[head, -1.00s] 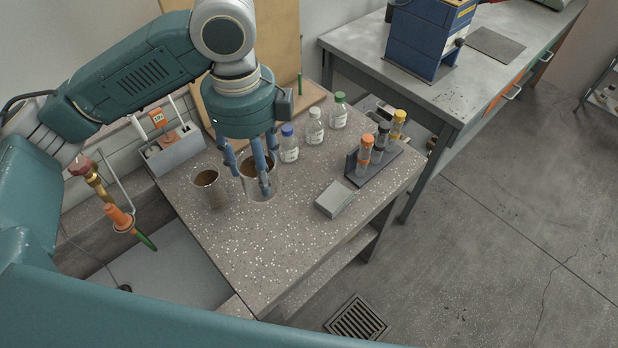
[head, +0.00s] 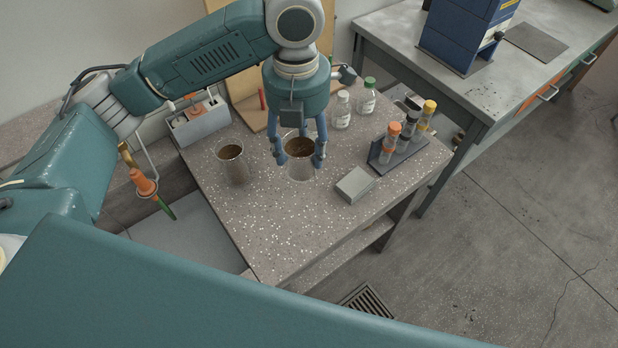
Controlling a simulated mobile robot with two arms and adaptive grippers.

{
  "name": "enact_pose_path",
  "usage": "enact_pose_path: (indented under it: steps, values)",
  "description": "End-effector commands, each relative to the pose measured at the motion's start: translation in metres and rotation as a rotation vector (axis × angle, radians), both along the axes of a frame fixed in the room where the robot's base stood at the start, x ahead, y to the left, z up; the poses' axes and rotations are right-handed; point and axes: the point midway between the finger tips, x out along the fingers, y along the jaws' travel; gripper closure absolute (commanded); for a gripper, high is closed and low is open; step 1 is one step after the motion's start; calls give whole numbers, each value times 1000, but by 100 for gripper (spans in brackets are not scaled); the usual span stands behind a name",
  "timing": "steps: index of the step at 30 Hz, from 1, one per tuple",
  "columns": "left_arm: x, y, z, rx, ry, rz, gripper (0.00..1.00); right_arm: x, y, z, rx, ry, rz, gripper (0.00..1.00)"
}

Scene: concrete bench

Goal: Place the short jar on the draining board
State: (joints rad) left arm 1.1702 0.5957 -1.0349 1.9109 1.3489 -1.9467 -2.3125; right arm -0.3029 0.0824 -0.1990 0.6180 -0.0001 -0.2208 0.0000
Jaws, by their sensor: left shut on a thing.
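The short jar (head: 300,171), a clear glass with brown contents, is upright between the fingers of my left gripper (head: 299,158). The fingers are shut on its sides from above. Whether its base touches the speckled bench top cannot be told. A second, similar glass jar (head: 234,172) with brown contents stands to its left on the bench. The speckled bench top (head: 275,225) borders a pale sink basin (head: 185,240) at lower left; I cannot tell for sure which surface is the draining board. My right gripper is not in view.
Capped bottles (head: 342,110) stand behind the jar. A dark rack (head: 385,163) with capped tubes and a small grey box (head: 355,185) are to the right. A grey caddy (head: 202,122) is at the back left. The front of the bench is clear.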

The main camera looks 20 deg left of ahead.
Motion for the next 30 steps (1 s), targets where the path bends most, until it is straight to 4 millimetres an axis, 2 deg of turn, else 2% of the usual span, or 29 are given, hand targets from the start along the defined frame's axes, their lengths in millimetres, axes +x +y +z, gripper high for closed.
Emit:
enact_pose_path:
  steps: [6, 12, 20, 26, 30]
  values:
    - [-1, 1, -58, 0, 4, 3, 77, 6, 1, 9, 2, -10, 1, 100]
    - [-1, 1, -97, 1, 2, 2, 77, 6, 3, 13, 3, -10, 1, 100]
    - [0, 0, -117, 0, 0, 3, 77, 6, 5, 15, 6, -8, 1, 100]
    - [-1, 1, -146, 0, 1, 3, 77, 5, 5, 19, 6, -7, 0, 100]
    - [0, 1, -150, 0, -3, 2, 77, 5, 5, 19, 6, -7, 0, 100]
